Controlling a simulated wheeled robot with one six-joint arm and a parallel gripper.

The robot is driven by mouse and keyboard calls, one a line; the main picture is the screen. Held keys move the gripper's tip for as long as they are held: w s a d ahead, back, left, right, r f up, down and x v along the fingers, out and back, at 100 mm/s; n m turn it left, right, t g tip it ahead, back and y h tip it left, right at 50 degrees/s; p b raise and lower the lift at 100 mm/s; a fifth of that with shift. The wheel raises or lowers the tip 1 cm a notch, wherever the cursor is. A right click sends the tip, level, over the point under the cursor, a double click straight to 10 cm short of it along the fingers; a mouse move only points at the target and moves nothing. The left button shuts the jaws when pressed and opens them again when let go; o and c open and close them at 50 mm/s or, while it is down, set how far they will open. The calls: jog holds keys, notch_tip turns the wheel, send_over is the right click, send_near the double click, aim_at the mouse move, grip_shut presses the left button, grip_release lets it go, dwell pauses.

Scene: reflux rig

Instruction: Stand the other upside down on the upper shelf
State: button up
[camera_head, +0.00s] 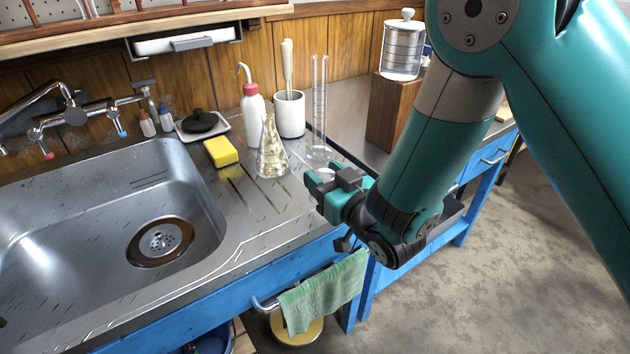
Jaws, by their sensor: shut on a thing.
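My gripper (326,181) is shut on a small pale thing (325,174) above the counter's front edge. Only the top of this thing shows between the jaws, so I cannot tell its shape or which way up it is. A clear conical flask (271,155) stands upright on the drainboard, left of my gripper and apart from it. A tall clear measuring cylinder (319,105) stands upright just behind my gripper. A wooden shelf (180,24) runs along the wall at the top left; its upper part is cut off by the frame.
The steel sink (60,250) is at the left. A wooden block (390,112) bears a lidded glass jar (403,48). A green towel (322,292) hangs in front.

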jog(key=shift+w+a+f, duration=0.8)
jog(key=shift+w+f, duration=0.2)
jog(key=shift+w, duration=0.15)
jog(key=shift+w+a+f, duration=0.15)
jog(key=shift+w+f, duration=0.1)
jog(key=shift+w, duration=0.05)
jog(key=shift+f, duration=0.1)
jog(key=o, duration=1.1)
jog(key=shift+s+d, duration=0.25)
jog(key=shift+s, duration=0.1)
jog(key=shift+b+v, duration=0.65)
jog(key=shift+v, duration=4.9)
